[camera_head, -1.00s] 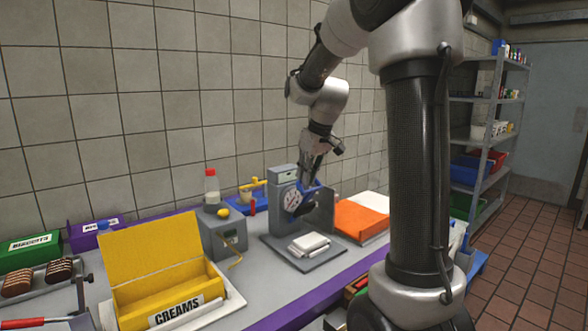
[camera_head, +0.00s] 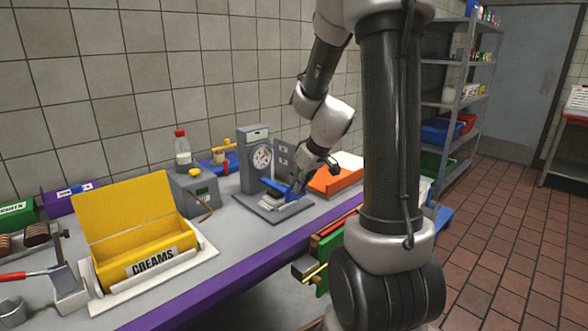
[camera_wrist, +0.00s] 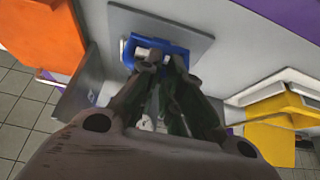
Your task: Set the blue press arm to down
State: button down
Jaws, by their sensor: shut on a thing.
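The blue press arm (camera_head: 279,186) is low over the base plate (camera_head: 262,210) of the grey press, which has a round dial (camera_head: 261,158) on its upright. My gripper (camera_head: 307,187) is at the front of the blue arm and shut on it. In the wrist view my gripper (camera_wrist: 158,62) has its fingers around the middle of the blue arm (camera_wrist: 178,52), over the grey plate (camera_wrist: 195,42). Whether the arm touches the stack is hidden.
A yellow creams box (camera_head: 125,215) and a grey box with a yellow button (camera_head: 195,190) stand left of the press. An orange box (camera_head: 328,181) is close on its right. A bottle (camera_head: 182,148) stands behind. The purple counter edge (camera_head: 240,260) runs in front.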

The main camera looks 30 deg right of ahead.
jog(key=shift+s+d+f, duration=0.2)
jog(key=shift+s+f, duration=0.1)
jog(key=shift+f, duration=0.2)
jog(key=shift+s+d+f, duration=0.15)
jog(key=shift+s+f, duration=0.15)
jog(key=shift+f, duration=0.2)
jog(key=c, duration=1.6)
grip_release()
jog(key=shift+c, duration=0.2)
jog(key=shift+r, duration=0.5)
jog(key=shift+o, duration=0.4)
notch_tip(320, 180, up, 3)
jog(key=o, duration=1.2)
jog(key=s+r, duration=0.1)
jog(key=s+d+r, duration=0.1)
jog(key=r, duration=0.1)
jog(key=s+r, duration=0.1)
jog(key=shift+s+d+r, duration=0.15)
jog(key=shift+s+d, duration=0.15)
jog(key=shift+c, duration=0.2)
jog(key=s+r, duration=0.1)
jog(key=a+r, duration=0.1)
jog(key=r, duration=0.1)
jog(key=shift+s+a+r, duration=0.1)
jog(key=shift+s, duration=0.3)
